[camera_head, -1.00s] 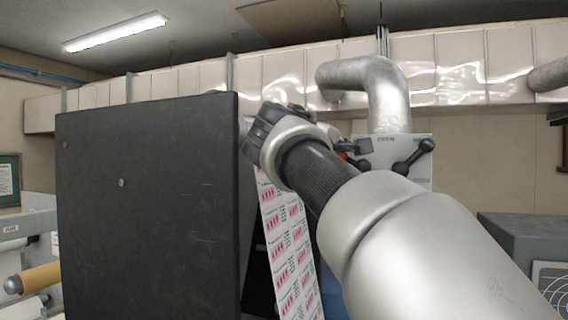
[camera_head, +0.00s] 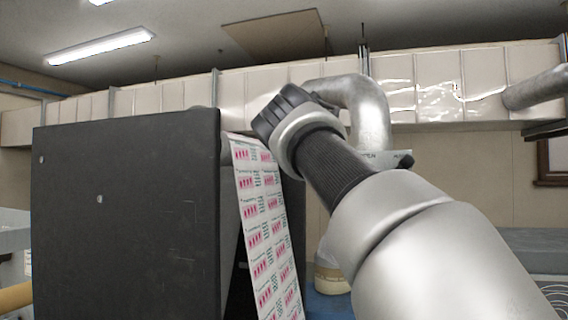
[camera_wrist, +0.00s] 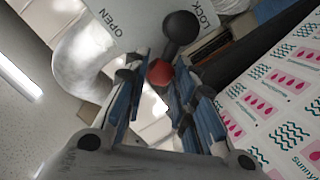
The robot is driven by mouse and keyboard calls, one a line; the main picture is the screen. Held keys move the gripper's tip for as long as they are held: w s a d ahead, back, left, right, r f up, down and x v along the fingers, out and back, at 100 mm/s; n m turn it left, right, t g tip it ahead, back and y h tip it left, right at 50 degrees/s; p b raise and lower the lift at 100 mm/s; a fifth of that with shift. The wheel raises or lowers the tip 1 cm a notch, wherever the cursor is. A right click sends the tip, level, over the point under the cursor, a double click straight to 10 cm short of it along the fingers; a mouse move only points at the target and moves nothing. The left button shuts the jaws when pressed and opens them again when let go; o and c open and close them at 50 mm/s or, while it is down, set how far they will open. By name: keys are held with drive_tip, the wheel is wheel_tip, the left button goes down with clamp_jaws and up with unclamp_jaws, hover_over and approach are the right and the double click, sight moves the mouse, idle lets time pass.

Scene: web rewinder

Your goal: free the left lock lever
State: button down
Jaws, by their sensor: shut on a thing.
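In the wrist view my gripper (camera_wrist: 161,80) has its blue-padded fingers closed around a red knob (camera_wrist: 160,71), which appears to belong to the left lock lever. A black ball-ended lever (camera_wrist: 182,28) shows just beyond the fingertips; how it joins the red knob is hidden. Behind them is a pale plate (camera_wrist: 135,22) marked OPEN on the left and LOCK on the right. In the head view my arm hides the fingertips and most of the plate (camera_head: 373,158); a black knob (camera_head: 405,160) shows at its right.
A large black panel (camera_head: 125,215) fills the left of the head view. A printed label web (camera_head: 262,225) hangs between it and my arm, and is close to the right of my gripper in the wrist view. A silver duct (camera_head: 365,105) curves behind the arm.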

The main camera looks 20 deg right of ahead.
idle(0.4)
drive_tip(key=c, duration=1.3)
unclamp_jaws()
drive_tip(key=shift+s, duration=0.1)
drive_tip(key=v, duration=1.2)
drive_tip(key=s+a+f+g+y+b, duration=0.2)
drive_tip(key=s+f+b, duration=0.5)
drive_tip(key=f, duration=1.8)
drive_tip(key=s+a+f+g+y+b, duration=0.1)
drive_tip(key=s+f+g+y+b, duration=0.2)
drive_tip(key=f, duration=2.3)
drive_tip(key=s+a+f+m+g+y+b, duration=0.1)
drive_tip(key=s+f+b, duration=1.2)
drive_tip(key=f, duration=1.3)
drive_tip(key=shift+s+a+f+g+y+b, duration=0.15)
drive_tip(key=shift+a+g+y+b, duration=0.35)
drive_tip(key=shift+y+b, duration=0.55)
drive_tip(key=shift+s+a+g+y+b, duration=0.1)
drive_tip(key=shift+a+g+y+b, duration=0.25)
drive_tip(key=shift+g+y+b, duration=0.65)
